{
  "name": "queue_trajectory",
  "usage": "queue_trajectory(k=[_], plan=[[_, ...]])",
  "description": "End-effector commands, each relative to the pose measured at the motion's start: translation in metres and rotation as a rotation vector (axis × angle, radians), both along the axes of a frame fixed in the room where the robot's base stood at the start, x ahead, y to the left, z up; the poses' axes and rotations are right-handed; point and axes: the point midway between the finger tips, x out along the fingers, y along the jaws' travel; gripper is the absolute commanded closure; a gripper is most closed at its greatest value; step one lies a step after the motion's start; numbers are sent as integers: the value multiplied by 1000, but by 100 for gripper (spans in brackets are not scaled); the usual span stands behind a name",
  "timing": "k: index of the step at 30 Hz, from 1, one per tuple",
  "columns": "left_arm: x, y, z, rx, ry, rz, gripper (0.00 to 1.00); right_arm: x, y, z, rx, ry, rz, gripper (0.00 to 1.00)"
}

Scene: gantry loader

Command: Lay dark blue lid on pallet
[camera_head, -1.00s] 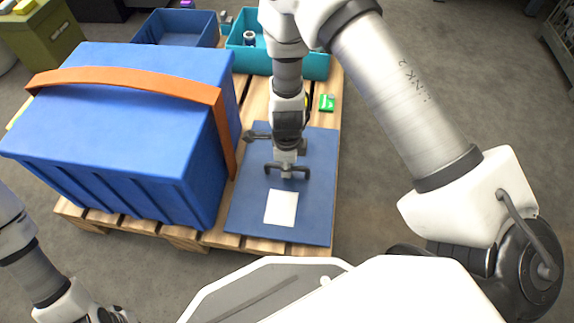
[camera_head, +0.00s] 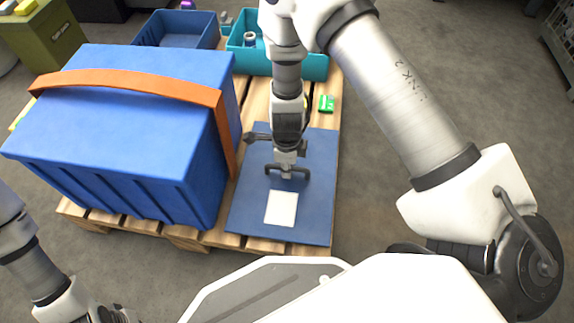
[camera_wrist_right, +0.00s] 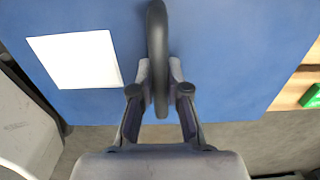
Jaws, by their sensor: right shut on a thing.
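The dark blue lid (camera_head: 310,215) is a flat square panel with a white label (camera_head: 281,208) and a dark bar handle (camera_head: 301,172). It lies flat over the right part of the wooden pallet (camera_head: 256,100), beside the big blue box. I cannot tell whether its underside touches the boards everywhere. My right gripper (camera_head: 287,170) comes down from above and is shut on the lid's handle. In the right wrist view the fingers (camera_wrist_right: 160,72) sit on both sides of the handle (camera_wrist_right: 158,40). My left gripper (camera_head: 112,314) is at the bottom left, partly cut off and empty-looking.
A big blue box (camera_head: 150,75) with an orange strap (camera_head: 130,75) fills the pallet's left part. A blue bin (camera_head: 178,40) and a teal bin (camera_head: 305,68) stand at its back. A small green box (camera_head: 326,103) lies behind the lid. The floor to the right is clear.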

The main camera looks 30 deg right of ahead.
Motion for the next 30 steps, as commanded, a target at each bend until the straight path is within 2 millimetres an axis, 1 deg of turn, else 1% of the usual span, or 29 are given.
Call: queue_trajectory(k=[11,21,29,30], plan=[[0,0,0,0,0,0,100,0,0,0,0,-1,0,100],[0,0,-6,0,0,0,100,1,0,-10,0,-1,0,100],[0,0,-5,0,0,0,100,1,0,-10,0,-1,0,100],[0,0,-5,0,0,0,100,0,0,-10,0,-1,0,71]])
